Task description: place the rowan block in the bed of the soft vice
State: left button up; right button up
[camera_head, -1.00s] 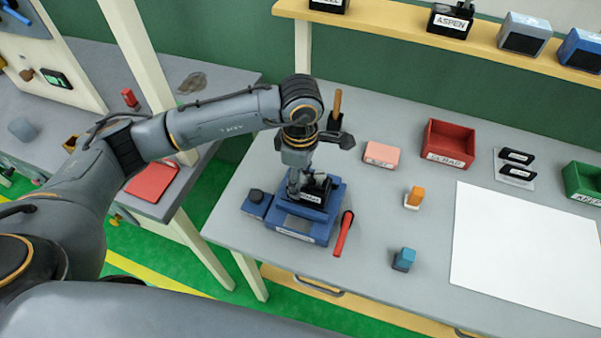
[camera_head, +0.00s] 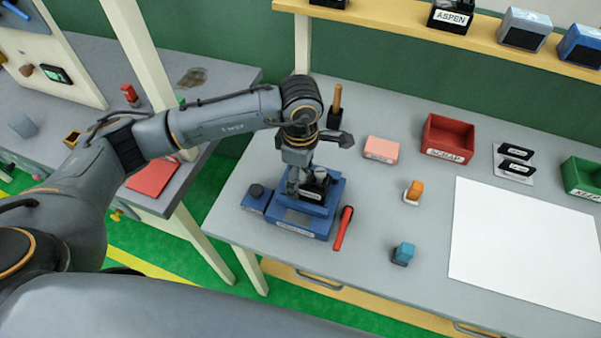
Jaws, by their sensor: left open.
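The blue soft vice (camera_head: 296,232) stands near the front left of the grey workbench. A black block with a white label (camera_head: 311,195) sits at the vice, in or over its bed. The label is too small to read, so I cannot tell for sure that it is the rowan block. My left gripper (camera_head: 303,184) points down at the vice, open, with its fingers close to this block. The gripper partly hides the block, so contact and exact seating cannot be told. My right gripper is not in view.
A red-handled tool (camera_head: 343,228) lies just right of the vice. Beyond are a pink block (camera_head: 381,150), a red bin (camera_head: 448,139), an orange piece (camera_head: 414,190), a blue piece (camera_head: 403,254) and a white sheet (camera_head: 530,245). Labelled blocks stand on the shelf (camera_head: 385,17).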

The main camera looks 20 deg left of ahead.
aim_at(301, 177)
pick_arm(q)
jog(key=shift+w+r, duration=0.1)
jog(key=shift+r, duration=0.25)
notch_tip(301, 177, up, 12)
jog(key=b, duration=0.4)
jog(key=shift+f, duration=0.2)
jog(key=shift+f, duration=0.1)
